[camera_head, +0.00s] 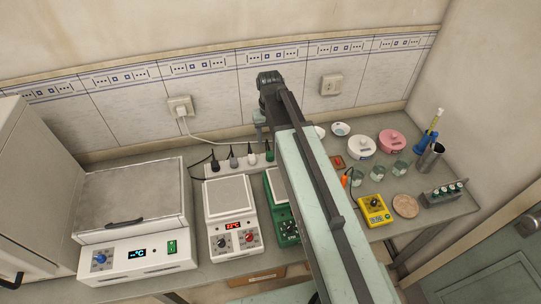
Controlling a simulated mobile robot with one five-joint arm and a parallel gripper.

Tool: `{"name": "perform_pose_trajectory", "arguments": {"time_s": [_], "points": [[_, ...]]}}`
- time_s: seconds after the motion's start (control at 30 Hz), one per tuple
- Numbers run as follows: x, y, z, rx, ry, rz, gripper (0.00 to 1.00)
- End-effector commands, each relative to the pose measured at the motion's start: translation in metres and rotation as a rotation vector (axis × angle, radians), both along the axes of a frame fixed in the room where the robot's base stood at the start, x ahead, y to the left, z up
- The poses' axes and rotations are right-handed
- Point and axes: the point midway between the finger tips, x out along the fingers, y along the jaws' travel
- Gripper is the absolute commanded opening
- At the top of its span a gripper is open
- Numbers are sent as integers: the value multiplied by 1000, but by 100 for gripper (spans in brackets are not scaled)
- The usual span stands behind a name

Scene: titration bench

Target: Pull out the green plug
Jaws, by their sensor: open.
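The green plug (269,152) stands upright in the right end of a white power strip (225,170) at the back of the bench. A white plug (251,156), a grey plug (233,160) and a black plug (215,164) sit in the same strip to its left. My gripper (261,136) is open, pointing down just above and slightly left of the green plug. It appears empty and apart from the plug. Its fingertips are small and partly hidden by my arm, so the exact gap is hard to tell.
A white hotplate (229,197) and a green-based one (276,184) stand in front of the strip. A water-bath-like box (131,210) is at left. Glass beakers (380,173), a yellow meter (374,211) and a tube rack (443,195) stand right. A wall socket (181,106) feeds a white cord.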

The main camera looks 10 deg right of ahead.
Motion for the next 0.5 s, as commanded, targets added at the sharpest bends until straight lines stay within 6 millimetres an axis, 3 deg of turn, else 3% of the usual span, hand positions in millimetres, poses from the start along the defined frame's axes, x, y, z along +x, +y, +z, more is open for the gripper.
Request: {"name": "perform_pose_trajectory", "arguments": {"time_s": [0.27,0.5], "points": [[-1,-1,-3,0,0,-1,55],[-1,-1,-26,0,-1,-2,55]]}}
